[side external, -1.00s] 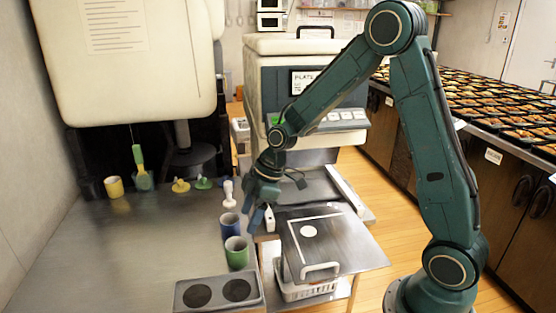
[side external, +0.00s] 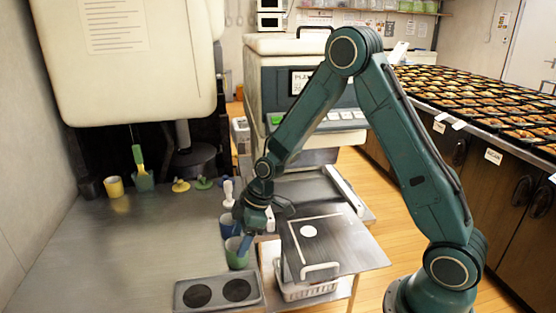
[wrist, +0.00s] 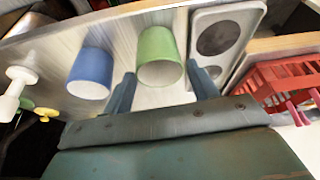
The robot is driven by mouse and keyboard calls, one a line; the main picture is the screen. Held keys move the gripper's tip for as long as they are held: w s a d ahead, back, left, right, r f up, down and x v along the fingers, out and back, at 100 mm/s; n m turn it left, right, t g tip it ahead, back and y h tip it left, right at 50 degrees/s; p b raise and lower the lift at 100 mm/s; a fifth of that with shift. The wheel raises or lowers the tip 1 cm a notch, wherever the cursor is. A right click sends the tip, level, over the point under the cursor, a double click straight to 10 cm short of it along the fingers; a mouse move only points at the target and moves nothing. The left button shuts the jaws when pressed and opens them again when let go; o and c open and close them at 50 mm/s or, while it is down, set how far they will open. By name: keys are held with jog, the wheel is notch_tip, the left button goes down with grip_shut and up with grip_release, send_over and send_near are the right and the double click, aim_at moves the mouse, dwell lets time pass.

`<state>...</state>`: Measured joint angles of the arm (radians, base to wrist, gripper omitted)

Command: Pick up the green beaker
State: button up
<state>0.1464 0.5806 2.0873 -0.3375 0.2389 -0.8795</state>
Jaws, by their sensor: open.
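The green beaker (side external: 236,254) stands upright on the steel counter near its right edge, just behind the plate with two dark discs. In the wrist view the green beaker (wrist: 160,57) shows between the fingertips of my gripper (wrist: 163,78), with its open rim toward me. My gripper (side external: 249,240) is open, above and beside the green beaker; I cannot tell if a finger touches it. The blue beaker (side external: 228,227) stands just behind the green one and is partly hidden by my gripper; it also shows in the wrist view (wrist: 91,73), left of my fingers.
A plate with two dark round discs (side external: 218,292) lies in front of the green beaker. A white pestle-like object (side external: 228,193) stands behind the blue beaker. A dark lidded board with a white handle (side external: 322,245) is to the right. The counter at left is clear.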

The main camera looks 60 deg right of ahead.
aim_at(234, 250)
jog(key=shift+x, duration=2.45)
jog(key=shift+w, duration=0.1)
jog(key=c, duration=0.6)
jog(key=shift+r, duration=0.15)
notch_tip(234, 250, up, 20)
jog(key=shift+f, duration=0.1)
